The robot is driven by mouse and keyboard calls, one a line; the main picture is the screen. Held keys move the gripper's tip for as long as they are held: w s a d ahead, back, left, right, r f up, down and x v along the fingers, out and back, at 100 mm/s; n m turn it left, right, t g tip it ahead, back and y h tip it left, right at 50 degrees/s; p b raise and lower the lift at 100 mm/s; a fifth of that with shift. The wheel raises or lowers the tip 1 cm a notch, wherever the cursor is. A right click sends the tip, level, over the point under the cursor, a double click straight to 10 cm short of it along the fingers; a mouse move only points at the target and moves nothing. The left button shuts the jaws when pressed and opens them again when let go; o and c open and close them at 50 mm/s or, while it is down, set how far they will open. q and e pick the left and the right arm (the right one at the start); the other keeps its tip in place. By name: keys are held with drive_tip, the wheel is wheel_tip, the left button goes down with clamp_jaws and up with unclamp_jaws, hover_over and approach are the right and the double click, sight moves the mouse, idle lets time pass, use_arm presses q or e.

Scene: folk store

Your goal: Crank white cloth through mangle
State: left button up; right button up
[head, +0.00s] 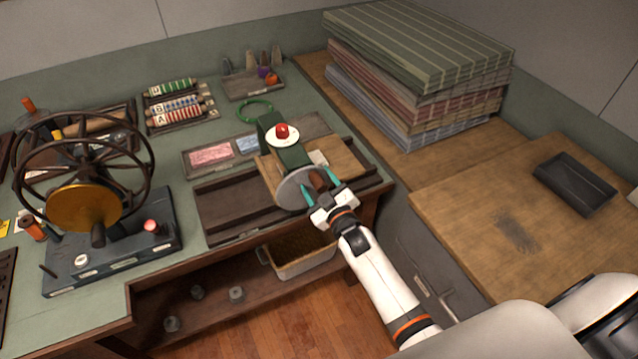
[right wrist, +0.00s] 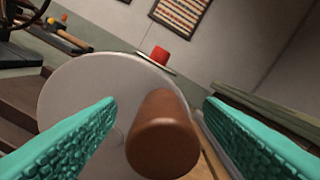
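The mangle (head: 270,140) is a dark green frame with a red knob (head: 282,130) on top, standing on a wooden board at the bench's right end. Its pale grey crank disc (head: 296,188) faces me and bears a brown handle (head: 317,177). My right gripper (head: 320,184) is open at the handle. In the right wrist view the handle (right wrist: 163,135) stands between the two teal fingers, with gaps on both sides. A small whitish patch (head: 318,158) lies beside the mangle; I cannot tell whether it is the white cloth. My left gripper is not in view.
A dark spoked wheel machine (head: 85,195) stands at the left. Striped folded stacks (head: 415,70) stand at the back right. A black tray (head: 575,183) lies on the right wooden top, which is mostly clear.

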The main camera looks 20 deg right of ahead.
drive_tip(key=shift+s, duration=0.1)
idle(0.3)
drive_tip(key=shift+s+d+r+p, duration=0.15)
drive_tip(key=shift+s+p, duration=0.7)
drive_tip(key=shift+s, duration=0.75)
drive_tip(key=p, duration=0.2)
approach(323, 189)
drive_tip(key=w, duration=0.3)
